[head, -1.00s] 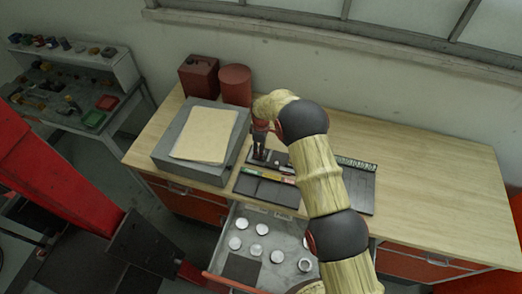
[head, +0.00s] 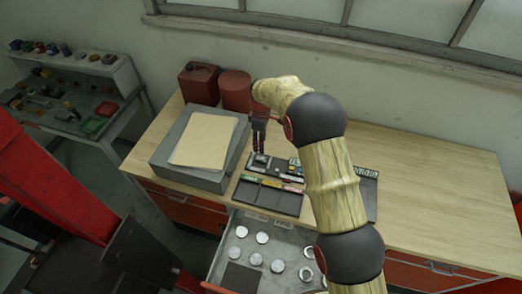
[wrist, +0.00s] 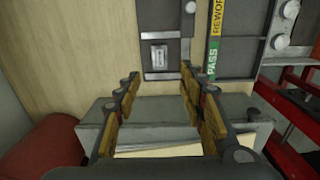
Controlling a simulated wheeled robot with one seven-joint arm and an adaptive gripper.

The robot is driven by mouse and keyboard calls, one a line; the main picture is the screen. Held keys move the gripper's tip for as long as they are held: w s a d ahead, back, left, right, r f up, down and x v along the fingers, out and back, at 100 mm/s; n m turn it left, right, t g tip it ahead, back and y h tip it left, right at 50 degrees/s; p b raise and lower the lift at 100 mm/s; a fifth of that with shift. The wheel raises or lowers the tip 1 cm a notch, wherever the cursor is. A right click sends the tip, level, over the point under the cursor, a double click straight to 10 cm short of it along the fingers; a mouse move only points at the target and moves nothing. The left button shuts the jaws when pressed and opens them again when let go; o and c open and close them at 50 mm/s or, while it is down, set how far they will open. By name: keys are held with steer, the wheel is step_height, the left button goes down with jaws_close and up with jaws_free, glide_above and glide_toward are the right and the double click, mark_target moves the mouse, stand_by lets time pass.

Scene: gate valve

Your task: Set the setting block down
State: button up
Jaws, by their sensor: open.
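The setting block appears to be the small grey block with a pale face (wrist: 158,57) in the wrist view, lying in a square recess at the end of a dark tray (wrist: 165,20). In the head view the block (head: 261,159) sits at the tray's left end on the bench. My gripper (head: 259,148) points down just above that end. In the wrist view its two fingers (wrist: 160,76) are spread, with nothing between them, and their tips are apart from the block. My arm hides part of the tray's right side in the head view.
A dark sorting tray (head: 268,198) with PASS and REWORK labels (wrist: 212,62) lies in front. A grey box (head: 160,157) with a folder stands left, red cans (head: 235,90) behind. An open drawer (head: 240,247) holds several round metal pieces. The bench's right side (head: 440,200) is clear.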

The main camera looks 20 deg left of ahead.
steer(key=shift+r, duration=0.7)
